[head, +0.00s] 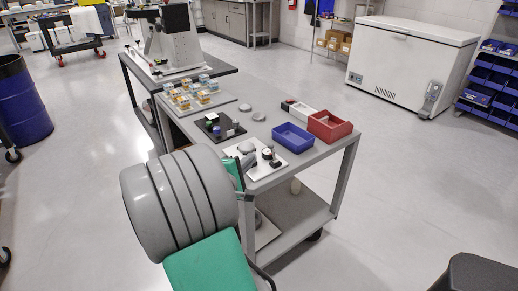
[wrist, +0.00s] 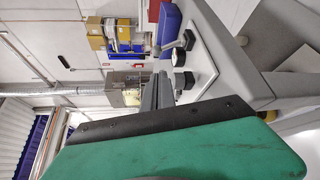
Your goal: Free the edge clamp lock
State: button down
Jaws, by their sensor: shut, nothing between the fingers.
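The fixture sits on a white plate (head: 284,158) at the near end of the cart top. In the head view it carries a small round black-and-white part (head: 268,153) and a grey round part (head: 247,147). In the wrist view a metal post with a lever (wrist: 178,54) and a dark knob (wrist: 184,80) stand on the plate. I cannot tell which part is the edge clamp lock. My gripper (wrist: 158,91) is shut and empty, its fingertips close to the knob; contact cannot be made out.
A blue bin (head: 293,138) and a red bin (head: 330,126) stand right of the plate. A black tray (head: 219,127) and a board of several small containers (head: 195,95) lie farther back. A second cart (head: 180,72) adjoins behind.

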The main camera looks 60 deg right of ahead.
aim_at(273, 152)
jog(key=d, duration=0.3)
jog(key=d+f, duration=0.1)
jog(key=d, duration=0.6)
jog(key=shift+w+f, duration=0.2)
jog(key=shift+f, duration=0.15)
jog(key=shift+s+a, duration=0.1)
